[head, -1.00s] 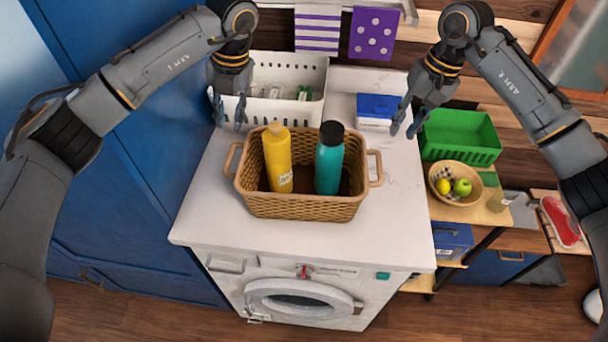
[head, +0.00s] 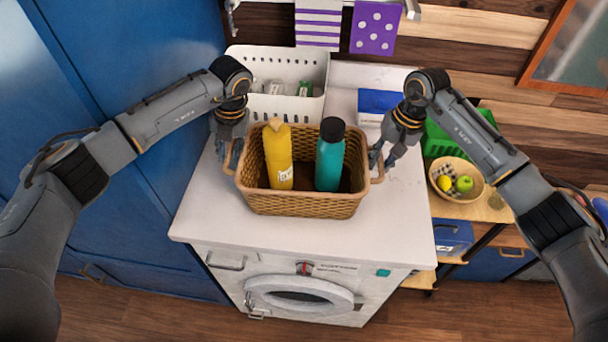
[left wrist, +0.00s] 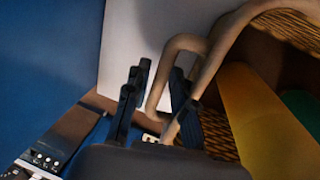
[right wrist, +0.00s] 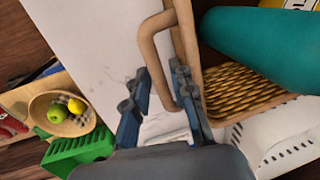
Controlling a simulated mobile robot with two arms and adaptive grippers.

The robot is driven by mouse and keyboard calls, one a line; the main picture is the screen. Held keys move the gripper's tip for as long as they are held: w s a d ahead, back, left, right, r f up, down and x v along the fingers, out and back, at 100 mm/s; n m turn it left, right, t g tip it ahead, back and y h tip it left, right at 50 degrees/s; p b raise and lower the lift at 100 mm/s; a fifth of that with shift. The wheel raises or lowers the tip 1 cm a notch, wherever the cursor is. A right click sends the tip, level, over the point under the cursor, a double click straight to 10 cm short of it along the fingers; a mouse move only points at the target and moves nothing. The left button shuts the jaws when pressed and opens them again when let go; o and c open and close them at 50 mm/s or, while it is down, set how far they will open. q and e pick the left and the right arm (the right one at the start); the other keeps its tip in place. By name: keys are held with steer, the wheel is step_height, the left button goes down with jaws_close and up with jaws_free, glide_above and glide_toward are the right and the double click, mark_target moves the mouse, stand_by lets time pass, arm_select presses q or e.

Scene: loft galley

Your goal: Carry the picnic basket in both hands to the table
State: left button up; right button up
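The wicker picnic basket (head: 305,204) stands upright on the white washing machine top (head: 230,228). A yellow bottle (head: 278,155) and a teal bottle with a dark cap (head: 329,160) stand in it. My left gripper (head: 231,158) is at the basket's left handle. In the left wrist view its fingers (left wrist: 158,98) are apart, with part of the handle (left wrist: 190,42) between them. My right gripper (head: 383,160) is at the right handle. In the right wrist view its fingers (right wrist: 162,95) are apart, with the handle (right wrist: 148,45) reaching between them. Contact with either handle cannot be told.
A white perforated bin (head: 310,72) and a blue-and-white box (head: 376,103) stand behind the basket. A green crate (head: 438,143) and a fruit bowl (head: 462,194) are on the right. A blue cabinet (head: 130,60) borders the left side. The front of the top is clear.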

arm_select(q)
steer(key=shift+f, duration=0.25)
arm_select(e)
steer(key=shift+f, duration=0.25)
arm_select(q)
steer(key=shift+s, duration=0.1)
arm_select(e)
steer(key=shift+s, duration=0.1)
arm_select(q)
steer(key=shift+c, duration=0.4)
arm_select(e)
steer(key=shift+c, duration=0.4)
arm_select(q)
jaws_close()
arm_select(e)
jaws_close()
